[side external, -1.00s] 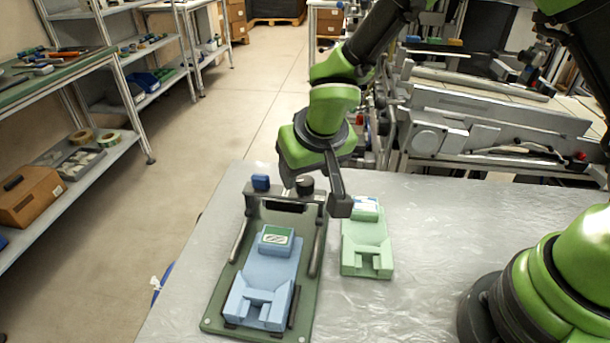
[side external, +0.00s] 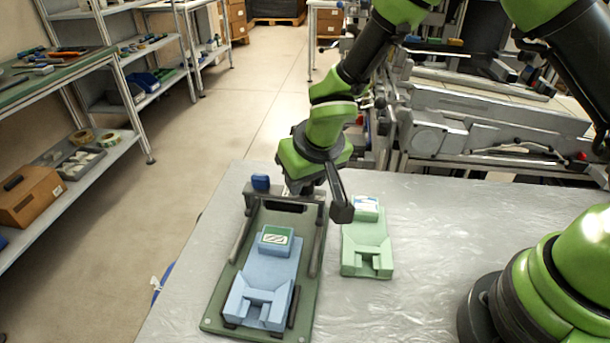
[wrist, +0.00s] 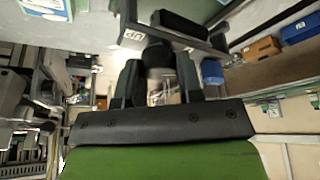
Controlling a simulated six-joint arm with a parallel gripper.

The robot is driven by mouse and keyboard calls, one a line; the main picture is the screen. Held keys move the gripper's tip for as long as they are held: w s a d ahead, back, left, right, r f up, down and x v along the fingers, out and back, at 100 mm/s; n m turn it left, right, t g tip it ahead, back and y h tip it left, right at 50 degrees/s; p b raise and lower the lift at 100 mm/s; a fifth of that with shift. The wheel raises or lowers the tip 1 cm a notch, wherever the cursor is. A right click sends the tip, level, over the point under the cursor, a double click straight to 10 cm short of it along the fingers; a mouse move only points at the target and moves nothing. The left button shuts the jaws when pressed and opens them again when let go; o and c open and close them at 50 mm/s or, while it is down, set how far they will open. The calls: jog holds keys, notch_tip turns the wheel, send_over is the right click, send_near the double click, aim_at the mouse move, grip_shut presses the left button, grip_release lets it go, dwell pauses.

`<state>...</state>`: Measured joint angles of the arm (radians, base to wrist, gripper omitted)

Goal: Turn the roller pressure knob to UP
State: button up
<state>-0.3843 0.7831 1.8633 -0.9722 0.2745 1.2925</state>
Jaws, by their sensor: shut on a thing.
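The roller pressure knob (wrist: 157,54) is dark and round, mounted on the grey crossbar (wrist: 185,38) at the head of the green fixture plate (side external: 213,318). My gripper (wrist: 160,74) has one finger on each side of the knob and is shut on it. In the side view my gripper (side external: 304,187) points down at the crossbar's right part and hides the knob. A small white marking (wrist: 132,36) shows on the crossbar beside the knob; I cannot read it surely. The knob's pointer direction is hidden.
A blue knob (side external: 261,182) stands at the crossbar's left end. A light blue block (side external: 270,268) with a green-topped part lies on the fixture. A pale green block (side external: 366,245) lies to the right. The table (side external: 440,255) is clear further right.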

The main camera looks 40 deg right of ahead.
jog(key=n+y, duration=0.1)
jog(key=n, duration=0.2)
jog(key=shift+n+y, duration=0.3)
dwell(0.3)
jog(key=o, duration=0.9)
jog(key=v, duration=1)
